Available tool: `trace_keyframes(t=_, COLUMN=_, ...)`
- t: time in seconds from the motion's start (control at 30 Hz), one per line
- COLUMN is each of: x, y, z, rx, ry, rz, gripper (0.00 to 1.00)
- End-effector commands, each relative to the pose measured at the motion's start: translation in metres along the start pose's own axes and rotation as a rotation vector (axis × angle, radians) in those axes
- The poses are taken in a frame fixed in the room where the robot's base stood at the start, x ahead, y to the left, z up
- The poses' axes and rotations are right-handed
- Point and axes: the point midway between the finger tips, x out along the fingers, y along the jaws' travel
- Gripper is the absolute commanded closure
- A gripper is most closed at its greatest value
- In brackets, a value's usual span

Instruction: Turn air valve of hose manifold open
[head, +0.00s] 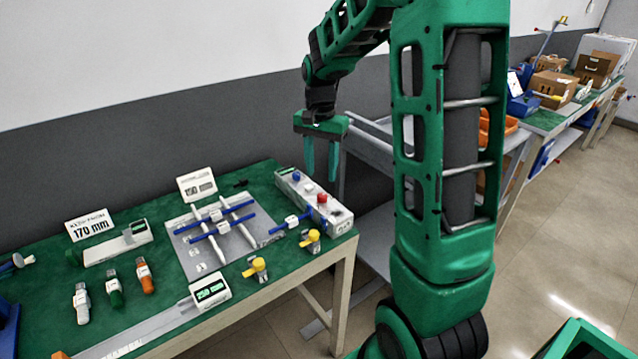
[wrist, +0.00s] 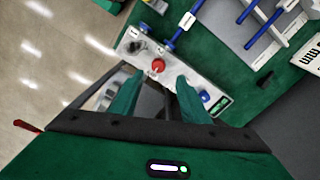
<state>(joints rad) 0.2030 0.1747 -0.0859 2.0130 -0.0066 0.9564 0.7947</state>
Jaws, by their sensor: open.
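A long light-grey box with knobs along its top, apparently the hose manifold (head: 290,188), lies at the right end of the green table. It also shows in the wrist view (wrist: 178,73). It carries a red knob (head: 322,197), a blue knob (head: 296,176) and a dark knob (wrist: 136,46). The labels are too small to read, so I cannot tell which knob is the air valve. My gripper (head: 321,172) is open and empty, pointing down near the box. In the wrist view its fingers (wrist: 154,90) point toward the red knob (wrist: 157,65), apart from it.
A grey plate (head: 220,250) with blue-handled bars lies left of the box. Two yellow-topped valves (head: 311,240) stand near the table's front edge. A sign stand (head: 196,185) and a 170 mm sign (head: 88,226) stand behind. A grey metal cart (head: 375,135) is beyond the table's right end.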

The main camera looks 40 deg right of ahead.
Motion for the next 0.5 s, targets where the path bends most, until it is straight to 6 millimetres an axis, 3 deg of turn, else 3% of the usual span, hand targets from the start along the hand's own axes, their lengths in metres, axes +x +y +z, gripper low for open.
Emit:
trace_keyframes(t=0.2, x=-0.026, y=-0.001, z=0.000, rx=-0.001, ry=0.001, rz=-0.001, gripper=0.58)
trace_keyframes(t=0.5, x=-0.032, y=-0.001, z=0.000, rx=-0.001, ry=0.000, rz=0.000, gripper=0.58)
